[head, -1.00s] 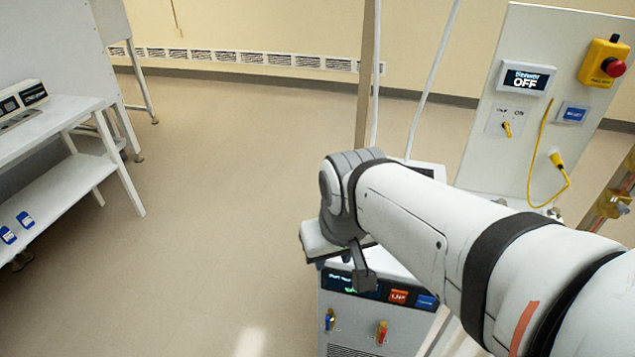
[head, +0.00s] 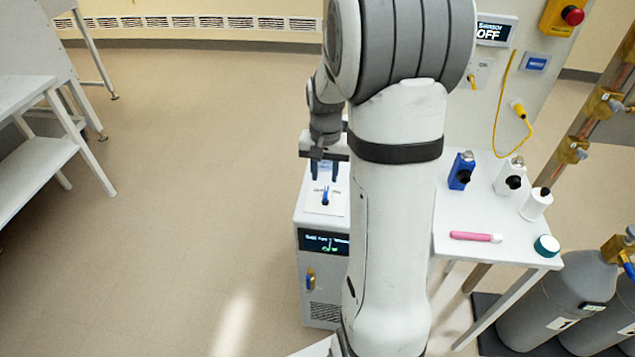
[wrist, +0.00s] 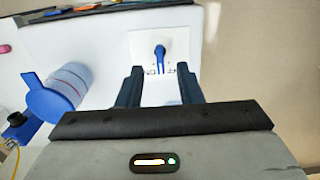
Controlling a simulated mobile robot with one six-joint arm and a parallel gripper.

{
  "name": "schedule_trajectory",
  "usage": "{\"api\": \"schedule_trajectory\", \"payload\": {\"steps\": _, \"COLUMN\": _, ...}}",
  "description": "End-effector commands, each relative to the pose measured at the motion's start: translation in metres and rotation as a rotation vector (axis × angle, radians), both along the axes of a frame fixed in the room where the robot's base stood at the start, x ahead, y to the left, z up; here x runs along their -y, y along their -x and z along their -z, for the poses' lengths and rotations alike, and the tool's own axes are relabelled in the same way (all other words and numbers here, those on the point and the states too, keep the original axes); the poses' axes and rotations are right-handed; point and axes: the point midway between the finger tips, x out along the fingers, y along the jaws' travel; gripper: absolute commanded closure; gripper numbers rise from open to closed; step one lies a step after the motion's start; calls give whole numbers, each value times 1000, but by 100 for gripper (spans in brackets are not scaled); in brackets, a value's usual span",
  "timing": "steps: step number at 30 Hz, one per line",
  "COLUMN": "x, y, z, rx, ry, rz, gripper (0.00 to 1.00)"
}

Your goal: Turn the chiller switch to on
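The chiller (head: 309,215) is a white box with a dark display, left of my arm in the head view. On its top is a pale plate with a small blue switch lever (head: 325,196). In the wrist view the blue lever (wrist: 160,58) stands on its plate (wrist: 180,47), just beyond my fingertips; the plate's lettering is too small to read. My gripper (wrist: 160,76) is open and empty, with its dark blue fingers spread either side of the lever's line. In the head view my gripper (head: 325,174) hangs just above the lever. I cannot tell whether it touches.
A white bench right of my arm holds a blue bottle (head: 461,171), white bottles (head: 510,176), a pink marker (head: 475,237) and a teal-lidded jar (head: 546,246). A blue-lidded vessel (wrist: 70,88) stands left of my gripper in the wrist view. Gas cylinders (head: 570,300) stand at lower right.

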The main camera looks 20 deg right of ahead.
Motion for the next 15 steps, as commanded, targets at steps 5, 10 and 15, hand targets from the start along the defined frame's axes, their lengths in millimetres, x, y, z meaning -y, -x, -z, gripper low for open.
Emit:
{"api": "schedule_trajectory", "payload": {"steps": 5, "x": 3, "y": -2, "z": 17, "rx": -8, "ry": -3, "rz": 11, "gripper": 67}}
{"api": "schedule_trajectory", "payload": {"steps": 10, "x": 3, "y": -1, "z": 45, "rx": -8, "ry": -3, "rz": 10, "gripper": 67}}
{"api": "schedule_trajectory", "payload": {"steps": 15, "x": 3, "y": -2, "z": 68, "rx": -6, "ry": -2, "rz": 10, "gripper": 67}}
